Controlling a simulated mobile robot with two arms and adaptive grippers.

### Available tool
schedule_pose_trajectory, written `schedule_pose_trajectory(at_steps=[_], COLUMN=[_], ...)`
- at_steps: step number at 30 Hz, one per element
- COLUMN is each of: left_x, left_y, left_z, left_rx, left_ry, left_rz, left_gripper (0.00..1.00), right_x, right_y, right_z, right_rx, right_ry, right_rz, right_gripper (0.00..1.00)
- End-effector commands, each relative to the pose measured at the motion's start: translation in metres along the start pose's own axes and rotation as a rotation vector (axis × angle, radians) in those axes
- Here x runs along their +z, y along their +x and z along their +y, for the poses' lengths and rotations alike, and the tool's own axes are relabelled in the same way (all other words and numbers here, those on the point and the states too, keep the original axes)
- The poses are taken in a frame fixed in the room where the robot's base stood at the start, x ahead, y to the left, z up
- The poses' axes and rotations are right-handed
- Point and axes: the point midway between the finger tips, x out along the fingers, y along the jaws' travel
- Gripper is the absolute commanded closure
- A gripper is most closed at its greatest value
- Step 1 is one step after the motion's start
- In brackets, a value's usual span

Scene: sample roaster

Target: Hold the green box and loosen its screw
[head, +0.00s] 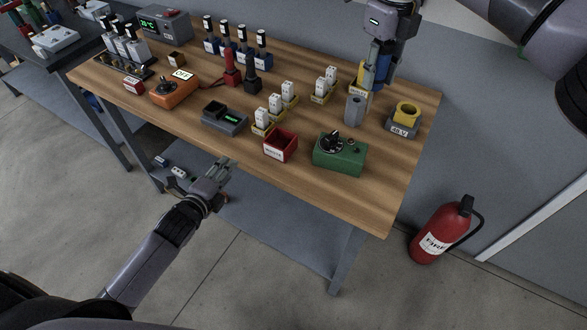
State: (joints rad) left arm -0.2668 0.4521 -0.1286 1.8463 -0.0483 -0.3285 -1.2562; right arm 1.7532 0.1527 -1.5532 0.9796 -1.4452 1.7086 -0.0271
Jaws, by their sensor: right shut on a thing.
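The green box (338,159) sits on the wooden bench near its front right edge. It has a black dial on the left of its top and small fittings on the right; I cannot make out which one is the screw. My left gripper (229,163) is empty and looks open, in front of the bench edge, left of the green box and apart from it. My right gripper (377,80) points down over the back right of the bench, behind the box. It is shut on a blue thing (384,69), mostly hidden by the fingers.
A red bin (281,146) stands just left of the green box. A grey block (355,111) stands behind it, and a yellow ring on a grey base (405,117) is behind right. Yellow trays with white pieces (274,109) are further left. A fire extinguisher (444,231) stands on the floor.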

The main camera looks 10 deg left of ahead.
Motion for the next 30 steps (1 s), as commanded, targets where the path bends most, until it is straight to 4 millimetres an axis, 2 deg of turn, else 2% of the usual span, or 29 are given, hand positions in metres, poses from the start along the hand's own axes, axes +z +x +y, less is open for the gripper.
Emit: schedule_pose_trajectory(at_steps=[1, 3, 9, 15, 18, 23, 30], left_x=[-0.013, -0.031, -0.094, -0.148, -0.164, -0.175, -0.188], left_y=[-0.002, -0.003, -0.01, -0.023, -0.027, -0.026, 0.003], left_z=[-0.028, -0.049, -0.088, -0.106, -0.109, -0.112, -0.127], left_rx=[-0.072, -0.155, -0.369, -0.541, -0.59, -0.622, -0.624], left_ry=[0.153, 0.37, 0.898, 1.278, 1.384, 1.452, 1.453], left_rz=[0.012, 0.016, 0.023, 0.019, 0.016, 0.013, 0.011], left_gripper=[0.62, 0.62, 0.62, 0.62, 0.62, 0.62, 0.62], right_x=[0.0, 0.0, 0.0, 0.0, 0.0, 0.0, 0.0], right_y=[0.0, 0.0, 0.0, 0.0, 0.0, 0.0, 0.0], right_z=[0.0, 0.0, 0.0, 0.0, 0.0, 0.0, 0.0], right_rx=[0.0, 0.0, 0.0, 0.0, 0.0, 0.0, 0.0], right_ry=[0.0, 0.0, 0.0, 0.0, 0.0, 0.0, 0.0], right_rz=[-0.001, -0.001, -0.001, -0.001, -0.001, -0.001, -0.001], right_gripper=[1.0, 1.0, 1.0, 1.0, 1.0, 1.0, 1.0])
